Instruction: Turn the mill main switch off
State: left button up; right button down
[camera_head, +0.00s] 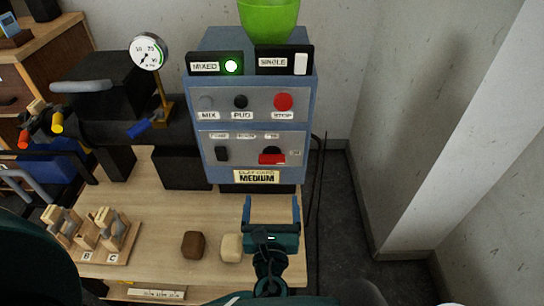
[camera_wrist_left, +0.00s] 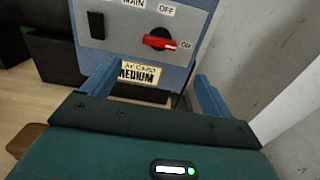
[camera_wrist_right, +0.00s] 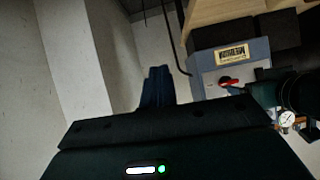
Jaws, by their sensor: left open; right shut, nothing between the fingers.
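The mill main switch is a round black rotary knob with a red handle (camera_head: 271,158) on the lower panel of the blue control box (camera_head: 211,168). In the left wrist view the red handle (camera_wrist_left: 160,43) lies nearly level, its end towards the ON label at right; OFF is printed above. My left gripper (camera_head: 271,201) is open and empty, below and in front of the box, its fingers apart and not touching the switch. My right gripper (camera_wrist_right: 157,72) is shut and empty; in its wrist view the switch (camera_wrist_right: 230,83) shows at right, apart from the fingers.
A black rocker (camera_head: 221,153) sits left of the switch. Above are the MIX, PUG and red STOP (camera_head: 283,102) buttons and a lit green MIXED lamp (camera_head: 231,66). Brown (camera_head: 193,245) and cream (camera_head: 231,247) blocks lie on the bench. A wall stands at right.

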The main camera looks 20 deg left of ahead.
aim_at(272, 164)
pick_arm(q)
jog(key=x, duration=1.1)
jog(key=shift+w+p, duration=0.1)
jog(key=shift+p, duration=0.2)
jog(key=shift+w+a, duration=0.2)
jog(key=shift+w, duration=0.3)
pick_arm(e)
jog(key=shift+s+d+f, duration=0.2)
jog(key=shift+s+d, duration=0.05)
jog(key=shift+s, duration=0.35)
pick_arm(q)
jog(key=shift+c, duration=0.5)
jog(key=c, duration=0.9)
pick_arm(e)
jog(key=shift+f, duration=0.1)
